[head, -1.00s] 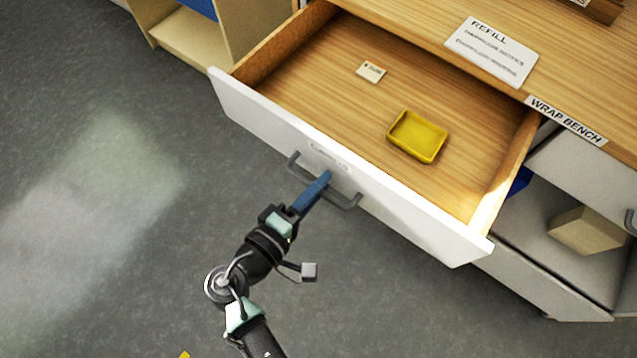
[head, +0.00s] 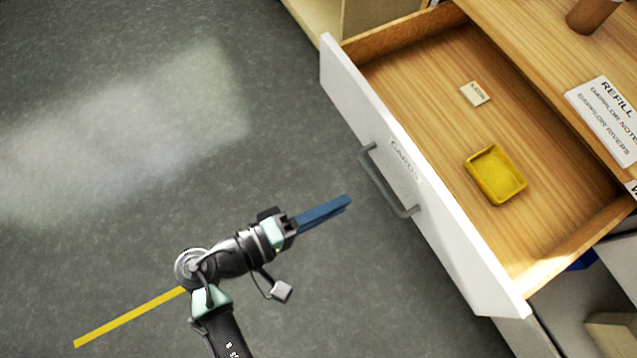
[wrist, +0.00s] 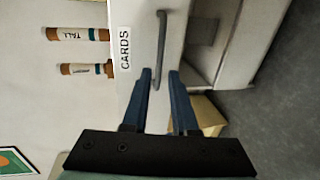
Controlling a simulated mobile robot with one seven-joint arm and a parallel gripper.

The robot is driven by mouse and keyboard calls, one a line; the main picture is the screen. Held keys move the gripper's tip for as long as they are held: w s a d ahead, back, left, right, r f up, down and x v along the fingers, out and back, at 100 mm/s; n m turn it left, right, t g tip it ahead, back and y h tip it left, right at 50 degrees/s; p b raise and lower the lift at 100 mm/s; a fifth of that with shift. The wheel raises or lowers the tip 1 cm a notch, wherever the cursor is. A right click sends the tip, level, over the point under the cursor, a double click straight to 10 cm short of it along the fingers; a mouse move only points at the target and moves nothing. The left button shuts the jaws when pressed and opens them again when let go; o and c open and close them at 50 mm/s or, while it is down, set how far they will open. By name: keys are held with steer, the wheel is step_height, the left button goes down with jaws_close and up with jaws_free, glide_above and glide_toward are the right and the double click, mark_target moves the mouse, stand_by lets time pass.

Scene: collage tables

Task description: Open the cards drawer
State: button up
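The cards drawer (head: 425,190) is pulled well out of the bench in the head view, its inside exposed. Its white front carries a CARDS label and a grey bar handle (head: 385,190). In the wrist view the label (wrist: 124,48) and handle (wrist: 161,45) show ahead of the fingers. My gripper (head: 346,202) has blue fingers and is off the handle, with a gap of floor between in the head view. In the wrist view the two fingers (wrist: 160,75) stand apart with nothing held between them.
A yellow tray (head: 496,176) and a small labelled card (head: 475,93) lie in the drawer. The wooden benchtop (head: 540,60) bears a REFILL sign (head: 608,118). Open grey floor (head: 120,130) lies to the left; a yellow strip (head: 130,317) marks it.

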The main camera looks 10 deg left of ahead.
steer(key=v, duration=0.2)
steer(key=shift+s+a+r, duration=0.1)
steer(key=shift+s+a, duration=0.15)
stand_by(0.4)
